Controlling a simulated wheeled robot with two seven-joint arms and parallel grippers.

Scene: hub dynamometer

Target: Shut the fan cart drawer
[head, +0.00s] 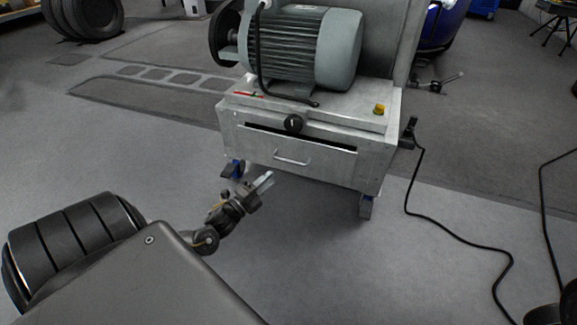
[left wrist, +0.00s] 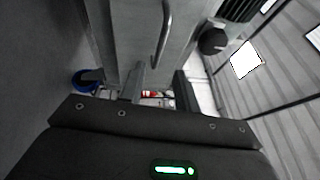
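The grey fan cart (head: 375,160) stands ahead of me with a motor on top. Its drawer (head: 325,165) is in the front face, with a dark gap along its top edge; it looks a little out. The silver bar handle (head: 291,160) is on the drawer front, and it also shows in the left wrist view (left wrist: 163,35). My left gripper (head: 263,182) is in front of and below the handle, to its left, and apart from it. In the left wrist view its fingers (left wrist: 160,88) are spread with nothing held between them. My right gripper does not show.
A black knob (head: 293,123) sits above the drawer. A yellow button (head: 379,109) and the motor (head: 308,45) are on the cart top. A black cable (head: 440,217) runs over the floor at right. The floor before the cart is clear.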

